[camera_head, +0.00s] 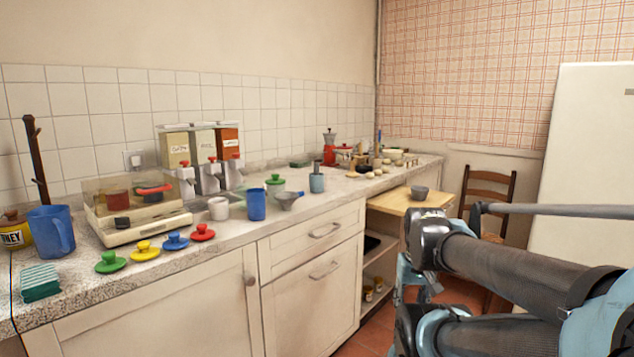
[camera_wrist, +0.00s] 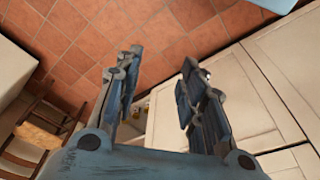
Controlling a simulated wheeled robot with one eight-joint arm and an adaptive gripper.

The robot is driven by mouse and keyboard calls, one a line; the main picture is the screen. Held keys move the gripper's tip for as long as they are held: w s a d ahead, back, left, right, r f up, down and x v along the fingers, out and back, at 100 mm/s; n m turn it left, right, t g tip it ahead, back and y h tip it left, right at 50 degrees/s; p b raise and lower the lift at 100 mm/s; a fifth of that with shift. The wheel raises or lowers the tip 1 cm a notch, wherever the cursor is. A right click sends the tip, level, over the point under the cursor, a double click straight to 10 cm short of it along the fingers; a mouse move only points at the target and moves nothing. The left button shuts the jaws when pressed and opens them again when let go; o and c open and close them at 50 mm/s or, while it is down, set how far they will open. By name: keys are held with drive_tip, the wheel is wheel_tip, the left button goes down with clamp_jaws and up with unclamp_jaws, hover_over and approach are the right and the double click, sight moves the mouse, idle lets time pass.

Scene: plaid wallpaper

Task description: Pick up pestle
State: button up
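I cannot pick out a pestle for certain in either view. A small grey bowl (camera_head: 420,192), perhaps a mortar, stands on a light wooden board at the far end of the counter; no pestle can be made out in it. A grey-blue cup (camera_head: 316,183) with a dark upright piece on top stands mid-counter; I cannot tell what that piece is. My gripper (camera_wrist: 162,58) is open and empty in the wrist view, above the tiled floor and beside cream cabinet fronts. In the head view my arm fills the lower right.
The wooden board (camera_head: 388,203) is mostly bare. A chair (camera_head: 488,188) and white fridge (camera_head: 590,150) stand to the right.

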drive_tip(key=w+a+r+m+t+y, duration=0.2)
drive_tip(key=w+a+r+m+y, duration=0.4)
drive_tip(key=w+a, duration=0.35)
drive_tip(key=m+t+y, duration=0.7)
drive_tip(key=m+t, duration=0.1)
drive_tip(key=m, duration=1.3)
approach(317, 166)
drive_tip(key=x, duration=0.5)
drive_tip(key=shift+w+d, duration=0.1)
drive_tip(key=shift+d, duration=0.05)
drive_tip(key=shift+x, duration=3.1)
drive_tip(key=shift+w+d+f, duration=0.1)
drive_tip(key=shift+w+d, duration=0.05)
drive_tip(key=shift+d, duration=0.05)
clamp_jaws()
